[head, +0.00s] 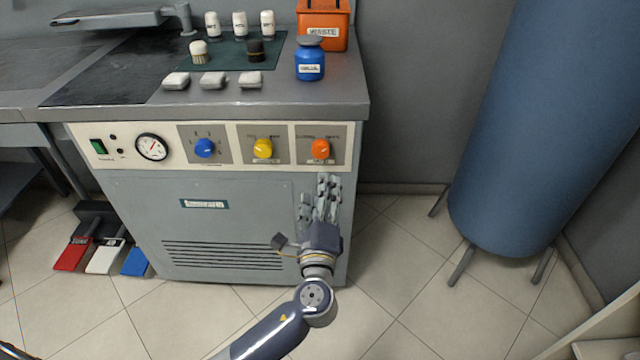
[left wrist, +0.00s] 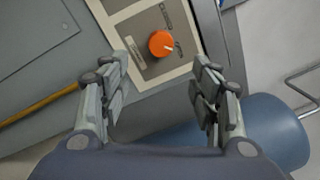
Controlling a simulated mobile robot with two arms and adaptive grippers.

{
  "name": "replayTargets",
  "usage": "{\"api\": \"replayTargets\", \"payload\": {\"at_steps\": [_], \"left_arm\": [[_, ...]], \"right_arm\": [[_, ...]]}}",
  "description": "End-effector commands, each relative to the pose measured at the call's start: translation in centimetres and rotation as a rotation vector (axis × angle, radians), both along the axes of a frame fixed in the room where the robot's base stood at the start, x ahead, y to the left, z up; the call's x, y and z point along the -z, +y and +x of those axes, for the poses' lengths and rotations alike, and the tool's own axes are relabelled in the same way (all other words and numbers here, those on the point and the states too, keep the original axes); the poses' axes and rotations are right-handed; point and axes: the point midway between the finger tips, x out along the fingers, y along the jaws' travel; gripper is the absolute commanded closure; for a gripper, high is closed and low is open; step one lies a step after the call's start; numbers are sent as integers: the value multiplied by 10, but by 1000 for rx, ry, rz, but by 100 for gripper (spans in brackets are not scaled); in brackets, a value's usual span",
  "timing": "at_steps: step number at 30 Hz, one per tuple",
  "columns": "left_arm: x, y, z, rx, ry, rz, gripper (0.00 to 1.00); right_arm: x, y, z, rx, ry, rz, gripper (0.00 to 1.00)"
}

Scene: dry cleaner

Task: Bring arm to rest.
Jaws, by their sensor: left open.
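My left arm (head: 275,328) comes in from the bottom of the head view and reaches up in front of the machine's front panel. My left gripper (head: 322,190) is open and empty, just below the orange knob (head: 320,149). In the left wrist view the open fingers of the left gripper (left wrist: 162,100) stand on either side, with the orange knob (left wrist: 162,44) beyond them and apart from them. My right gripper is not in view.
The grey machine (head: 130,200) has a blue knob (head: 205,148), a yellow knob (head: 263,148) and a gauge (head: 151,147). Its top holds a blue jar (head: 310,62) and an orange waste bin (head: 322,22). A blue tank (head: 545,120) stands right; pedals (head: 104,256) sit lower left.

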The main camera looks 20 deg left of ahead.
Motion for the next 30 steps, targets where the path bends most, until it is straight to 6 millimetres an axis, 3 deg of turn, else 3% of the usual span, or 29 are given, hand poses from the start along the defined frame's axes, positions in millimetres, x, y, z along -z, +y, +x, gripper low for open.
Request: {"api": "replayTargets", "payload": {"at_steps": [14,17,20,23,26,30], "left_arm": [[0,0,-1,0,0,-2,43],[15,3,-1,-4,29,-34,43],[56,12,-6,-17,115,-134,43],[121,25,-20,-54,244,-305,43],[193,37,-48,-120,379,-510,43],[285,49,-104,-265,543,-807,43]], "right_arm": [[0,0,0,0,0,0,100],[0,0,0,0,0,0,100],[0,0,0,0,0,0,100],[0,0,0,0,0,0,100],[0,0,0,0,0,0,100],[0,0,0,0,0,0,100]]}}
